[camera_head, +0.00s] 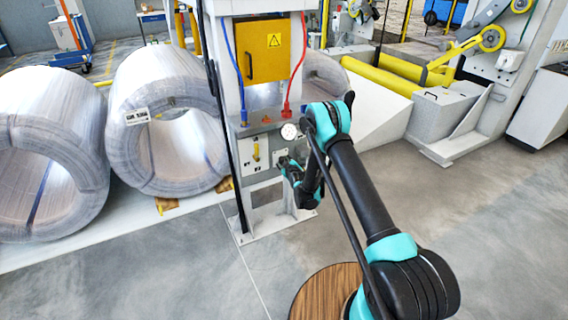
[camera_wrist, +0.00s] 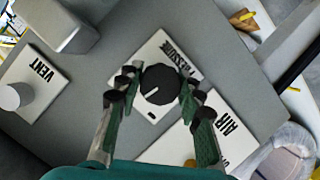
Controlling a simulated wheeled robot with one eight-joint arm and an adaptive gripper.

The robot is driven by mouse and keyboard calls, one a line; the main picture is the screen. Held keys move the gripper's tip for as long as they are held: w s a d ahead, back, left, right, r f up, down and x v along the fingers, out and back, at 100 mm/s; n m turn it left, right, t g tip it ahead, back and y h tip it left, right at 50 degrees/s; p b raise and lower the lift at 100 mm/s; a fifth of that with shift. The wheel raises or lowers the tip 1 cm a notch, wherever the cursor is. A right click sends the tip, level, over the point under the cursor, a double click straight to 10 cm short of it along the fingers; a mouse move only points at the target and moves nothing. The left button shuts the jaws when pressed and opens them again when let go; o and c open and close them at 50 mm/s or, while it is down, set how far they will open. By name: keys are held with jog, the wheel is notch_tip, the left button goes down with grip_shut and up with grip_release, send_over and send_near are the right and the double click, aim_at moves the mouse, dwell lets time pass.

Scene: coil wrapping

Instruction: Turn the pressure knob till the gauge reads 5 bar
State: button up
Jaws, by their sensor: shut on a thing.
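The black round pressure knob (camera_wrist: 160,82) sits on a white plate (camera_wrist: 151,50) lettered PRESSURE, partly covered, in the wrist view. A white pointer line on the knob points to the lower left in that view. My gripper (camera_wrist: 156,88) is shut on the knob, one dark-and-green finger on each side. In the head view my gripper (camera_head: 283,162) is at the front of the grey panel, and the knob is hidden there. A round white-faced gauge (camera_head: 289,131) is on the panel just above my gripper; its reading is too small to tell.
A VENT plate (camera_wrist: 42,75) with a pale round button lies left of the knob, an AIR plate (camera_wrist: 211,128) to the lower right. Red (camera_head: 287,106) and blue hoses run above the panel. Large wrapped coils (camera_head: 165,85) stand to the left. The floor in front is clear.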

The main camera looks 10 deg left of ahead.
jog(key=m+y, duration=0.1)
jog(key=m, duration=0.1)
jog(key=m+g+y, duration=0.1)
jog(key=m, duration=0.1)
jog(key=shift+g, duration=0.3)
jog(key=m+g+y, duration=0.1)
jog(key=m+y, duration=0.1)
jog(key=m, duration=0.1)
jog(key=shift+m, duration=0.3)
jog(key=m+g+y, duration=0.1)
jog(key=m+y, duration=0.1)
jog(key=m, duration=0.2)
jog(key=shift+m+y, duration=1.1)
jog(key=shift+m, duration=0.7)
jog(key=o, duration=1.2)
jog(key=shift+c, duration=0.2)
